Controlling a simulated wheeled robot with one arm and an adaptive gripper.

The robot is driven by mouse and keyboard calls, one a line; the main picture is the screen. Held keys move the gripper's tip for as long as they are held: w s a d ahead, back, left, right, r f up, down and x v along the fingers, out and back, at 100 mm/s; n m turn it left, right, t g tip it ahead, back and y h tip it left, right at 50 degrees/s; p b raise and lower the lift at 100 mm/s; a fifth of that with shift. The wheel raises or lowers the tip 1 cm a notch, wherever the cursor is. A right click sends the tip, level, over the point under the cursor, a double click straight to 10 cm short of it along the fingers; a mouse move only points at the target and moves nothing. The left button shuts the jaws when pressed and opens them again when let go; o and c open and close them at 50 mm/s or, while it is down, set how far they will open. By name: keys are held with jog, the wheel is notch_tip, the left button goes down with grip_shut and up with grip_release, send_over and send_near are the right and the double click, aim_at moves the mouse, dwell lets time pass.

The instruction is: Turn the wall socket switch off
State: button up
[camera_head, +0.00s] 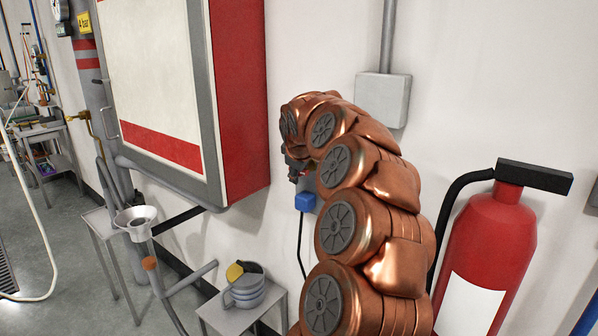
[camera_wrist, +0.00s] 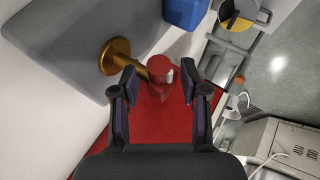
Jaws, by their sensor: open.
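In the wrist view, the wall socket's grey plate (camera_wrist: 60,45) fills the upper left. A brass switch lever (camera_wrist: 117,54) stands out from it on a round brass base and ends in a red knob (camera_wrist: 159,66). A blue plug (camera_wrist: 187,12) sits at the plate's edge and also shows in the head view (camera_head: 305,202), with a black cable hanging below. My gripper (camera_wrist: 161,76) is open, with one finger on each side of the red knob. I cannot tell whether either finger touches it. In the head view, my arm hides the switch and most of the socket.
A red-sided cabinet (camera_head: 240,100) hangs on the wall left of my arm. A red fire extinguisher (camera_head: 487,245) is at the right. A grey junction box (camera_head: 383,99) is behind the arm. A small table (camera_head: 232,318) with a grey jug (camera_head: 244,291) stands below.

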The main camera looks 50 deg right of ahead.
jog(key=v, duration=1.1)
jog(key=shift+s+a+r, duration=0.2)
jog(key=shift+r, duration=0.1)
